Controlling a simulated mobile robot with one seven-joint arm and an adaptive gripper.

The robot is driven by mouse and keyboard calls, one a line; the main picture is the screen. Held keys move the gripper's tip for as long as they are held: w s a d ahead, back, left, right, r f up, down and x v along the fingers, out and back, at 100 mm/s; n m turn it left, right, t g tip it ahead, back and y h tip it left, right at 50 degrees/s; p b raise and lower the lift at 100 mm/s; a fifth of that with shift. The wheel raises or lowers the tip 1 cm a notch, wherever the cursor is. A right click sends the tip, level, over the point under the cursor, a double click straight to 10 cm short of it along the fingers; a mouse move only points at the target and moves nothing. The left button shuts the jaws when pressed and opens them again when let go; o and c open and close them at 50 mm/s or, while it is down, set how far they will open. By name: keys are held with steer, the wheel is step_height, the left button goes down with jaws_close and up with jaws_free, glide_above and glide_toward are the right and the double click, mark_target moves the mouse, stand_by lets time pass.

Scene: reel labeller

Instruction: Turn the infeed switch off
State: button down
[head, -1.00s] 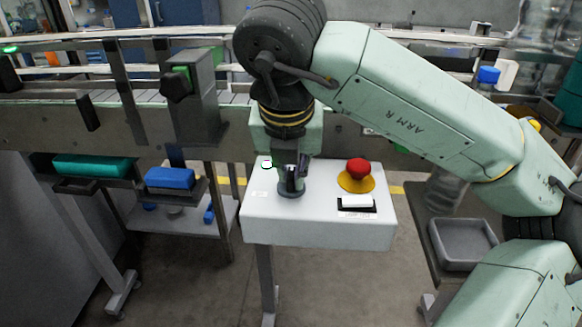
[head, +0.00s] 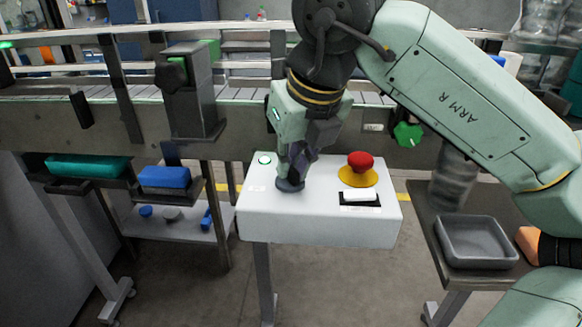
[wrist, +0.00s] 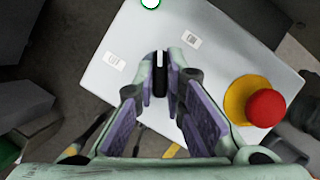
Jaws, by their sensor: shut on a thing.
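A dark rotary switch knob stands on the white control box (head: 320,225); its round base (head: 290,185) shows under my fingers in the head view. In the wrist view the black knob (wrist: 161,80), with a white line along its top, sits between my fingertips. My gripper (head: 297,163) is shut on this knob from above, and its purple-grey pads flank it in the wrist view (wrist: 162,85). Two small labels lie near the knob (wrist: 115,60) (wrist: 191,39); I cannot read them surely. My fingers hide much of the knob in the head view.
A red stop button (head: 360,161) on a yellow collar and a white rocker (head: 360,196) are close to the right of my gripper. A lit white lamp (head: 264,160) is at the box's back left. The conveyor (head: 60,120) runs behind. A grey tray (head: 475,243) stands right.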

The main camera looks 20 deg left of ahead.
steer(key=n+g, duration=0.1)
steer(key=n, duration=0.1)
steer(key=n+g+y, duration=0.1)
steer(key=n, duration=0.2)
steer(key=shift+w+n, duration=0.15)
steer(key=shift+n, duration=0.15)
steer(key=n+g+p, duration=0.1)
steer(key=n+g, duration=0.1)
steer(key=n, duration=0.3)
steer(key=shift+w+n, duration=0.15)
steer(key=shift+n, duration=0.15)
steer(key=c, duration=1.7)
jaws_free()
steer(key=shift+o, duration=0.2)
steer(key=v, duration=1.2)
steer(key=shift+w, duration=0.15)
